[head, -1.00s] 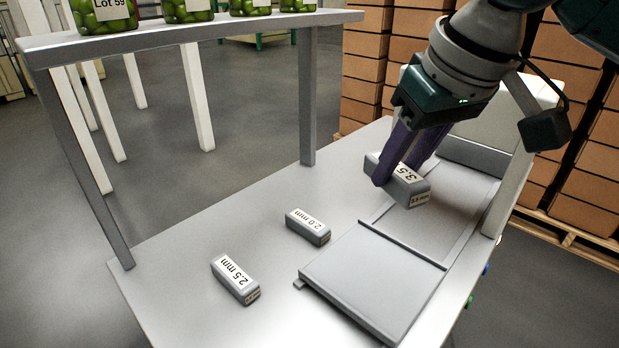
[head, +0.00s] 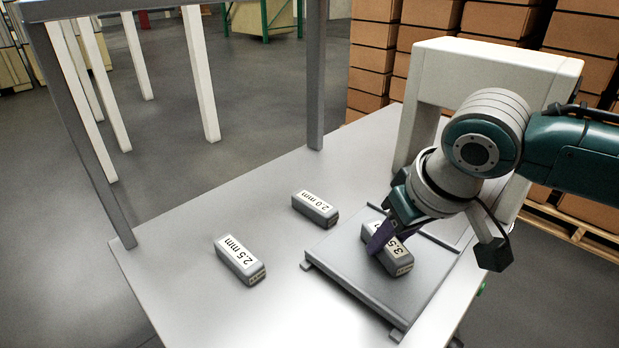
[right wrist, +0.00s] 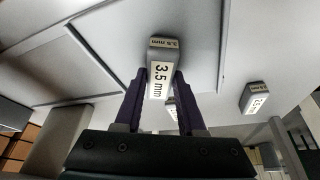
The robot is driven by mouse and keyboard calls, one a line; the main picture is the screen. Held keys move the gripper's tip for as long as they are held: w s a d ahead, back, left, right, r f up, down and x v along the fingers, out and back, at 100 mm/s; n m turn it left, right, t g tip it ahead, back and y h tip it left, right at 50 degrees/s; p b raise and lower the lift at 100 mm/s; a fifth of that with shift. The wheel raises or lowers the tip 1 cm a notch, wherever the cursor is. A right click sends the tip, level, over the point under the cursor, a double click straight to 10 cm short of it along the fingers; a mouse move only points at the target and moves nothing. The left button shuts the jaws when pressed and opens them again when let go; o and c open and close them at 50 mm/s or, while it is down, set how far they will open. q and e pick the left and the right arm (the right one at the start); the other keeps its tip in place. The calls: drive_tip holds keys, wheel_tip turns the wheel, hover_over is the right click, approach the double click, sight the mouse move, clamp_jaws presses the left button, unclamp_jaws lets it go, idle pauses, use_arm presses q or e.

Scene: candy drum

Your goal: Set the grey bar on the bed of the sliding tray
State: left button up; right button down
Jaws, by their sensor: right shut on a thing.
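The grey bar labelled 3.5 mm (head: 400,262) is between the purple fingers of my right gripper (head: 380,243), which is shut on it. It is over the bed of the sliding tray (head: 345,255), toward the tray's right part. I cannot tell whether its underside touches the bed. In the right wrist view the bar (right wrist: 160,72) sits between both fingertips, label facing the camera, with the flat tray surface (right wrist: 105,55) behind it. My left gripper is not in view.
Two other grey bars, 2.0 mm (head: 315,208) and 2.5 mm (head: 240,260), lie on the table left of the tray. A white arch-shaped housing (head: 495,62) stands at the tray's back end. A shelf post (head: 316,80) rises from the table's far edge. The front left tabletop is clear.

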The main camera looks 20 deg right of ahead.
drive_tip(key=c, duration=0.5)
unclamp_jaws()
drive_tip(key=shift+f, duration=0.1)
drive_tip(key=shift+r, duration=0.35)
drive_tip(key=p+v, duration=0.3)
drive_tip(key=v, duration=0.8)
drive_tip(key=s+a+f+n+y, duration=0.1)
drive_tip(key=s+a+f+n, duration=0.1)
drive_tip(key=s+a, duration=0.45)
drive_tip(key=s+f+g, duration=0.1)
drive_tip(key=s, duration=0.8)
drive_tip(key=shift+s+d+h, duration=0.15)
drive_tip(key=shift+s+h, duration=0.2)
drive_tip(key=shift+h, duration=0.05)
